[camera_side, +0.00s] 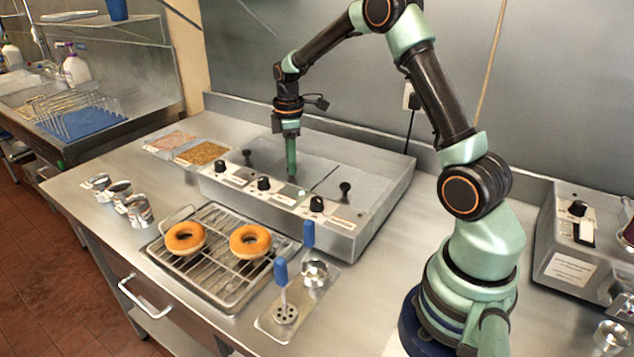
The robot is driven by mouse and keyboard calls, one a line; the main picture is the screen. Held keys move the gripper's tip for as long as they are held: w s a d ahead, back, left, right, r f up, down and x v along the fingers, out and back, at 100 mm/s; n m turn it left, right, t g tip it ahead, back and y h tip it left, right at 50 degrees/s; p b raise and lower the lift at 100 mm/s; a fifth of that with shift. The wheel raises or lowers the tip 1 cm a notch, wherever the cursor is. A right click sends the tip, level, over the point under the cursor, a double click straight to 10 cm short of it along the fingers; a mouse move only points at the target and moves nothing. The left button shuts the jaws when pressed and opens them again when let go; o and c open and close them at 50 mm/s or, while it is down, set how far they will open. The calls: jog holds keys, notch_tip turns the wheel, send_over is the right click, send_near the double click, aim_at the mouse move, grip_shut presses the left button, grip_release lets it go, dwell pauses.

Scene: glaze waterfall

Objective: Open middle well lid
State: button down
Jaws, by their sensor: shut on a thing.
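The steel warming unit (335,232) stands on the counter with several control knobs on its front. Its wells have flat lids. The middle well lid (312,172) appears to lie flat in place, with a dark seam between it and the right lid (372,188). The left lid's black knob (247,156) and the right lid's black knob (345,188) stand upright and free. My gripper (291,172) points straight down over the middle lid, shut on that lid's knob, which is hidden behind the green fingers.
In front, a wire rack (212,265) holds two glazed doughnuts. Topping trays (200,153) and metal cups (138,210) are at the left. A wall stands close behind the unit.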

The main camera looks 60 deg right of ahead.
dwell(0.4)
jog(key=d, duration=1.4)
jog(key=shift+d, duration=0.4)
jog(key=c, duration=0.6)
grip_release()
notch_tip(320, 180, up, 12)
jog(key=shift+r, duration=0.1)
jog(key=shift+a, duration=0.1)
